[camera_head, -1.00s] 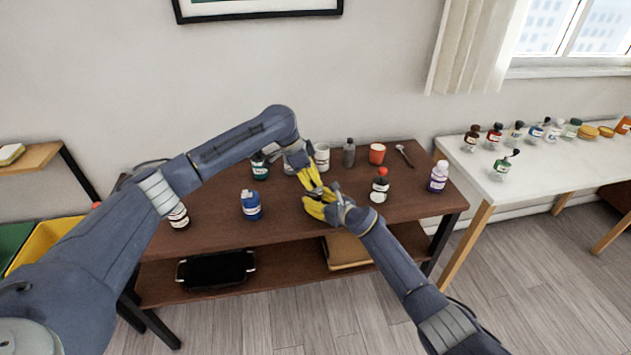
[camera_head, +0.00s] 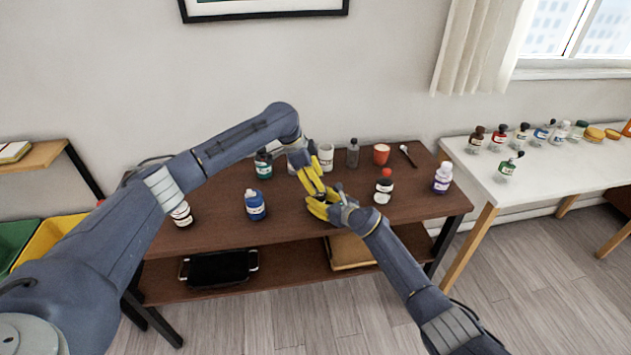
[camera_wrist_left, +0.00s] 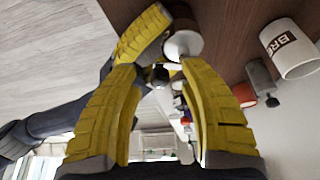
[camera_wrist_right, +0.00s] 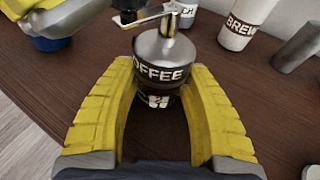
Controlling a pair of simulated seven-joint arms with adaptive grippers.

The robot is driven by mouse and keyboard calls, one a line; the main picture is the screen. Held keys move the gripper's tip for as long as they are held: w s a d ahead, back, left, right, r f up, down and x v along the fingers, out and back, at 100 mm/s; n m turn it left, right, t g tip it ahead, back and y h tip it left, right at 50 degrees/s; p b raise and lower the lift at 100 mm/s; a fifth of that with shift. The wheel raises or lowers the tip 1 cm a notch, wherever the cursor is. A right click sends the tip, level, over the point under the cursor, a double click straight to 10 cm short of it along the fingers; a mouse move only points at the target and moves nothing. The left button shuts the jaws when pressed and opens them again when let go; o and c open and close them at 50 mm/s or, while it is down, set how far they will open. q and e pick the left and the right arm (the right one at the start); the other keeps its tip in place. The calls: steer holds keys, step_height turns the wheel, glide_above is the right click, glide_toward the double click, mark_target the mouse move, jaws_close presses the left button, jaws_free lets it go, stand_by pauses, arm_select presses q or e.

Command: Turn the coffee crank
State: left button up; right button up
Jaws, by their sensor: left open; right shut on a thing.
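The coffee grinder (camera_wrist_right: 160,58) is a grey metal cylinder labelled COFFEE, with a crank (camera_wrist_right: 142,18) and a dark knob (camera_wrist_right: 128,6) on top. In the right wrist view my right gripper (camera_wrist_right: 162,88) is shut around its body. My left gripper (camera_head: 312,180) is open just above my right gripper (camera_head: 318,206) in the head view, where the yellow fingers mostly hide the grinder. In the left wrist view the dark knob (camera_wrist_left: 157,75) shows between the open left fingertips (camera_wrist_left: 157,68); I cannot tell whether they touch it. The pale grinder top (camera_wrist_left: 183,43) is beside them.
The brown table (camera_head: 290,228) holds a blue bottle (camera_head: 255,207), a dark jar (camera_head: 383,192), a purple-labelled bottle (camera_head: 443,180), a white BREW cup (camera_wrist_left: 290,48), a grey bottle (camera_head: 352,155) and an orange cup (camera_head: 381,155). A white table (camera_head: 540,175) stands at the right.

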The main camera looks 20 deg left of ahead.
arm_select(q)
steer(key=v, duration=1.2)
stand_by(0.6)
arm_select(e)
steer(key=o, duration=1.3)
steer(key=shift+d, duration=0.15)
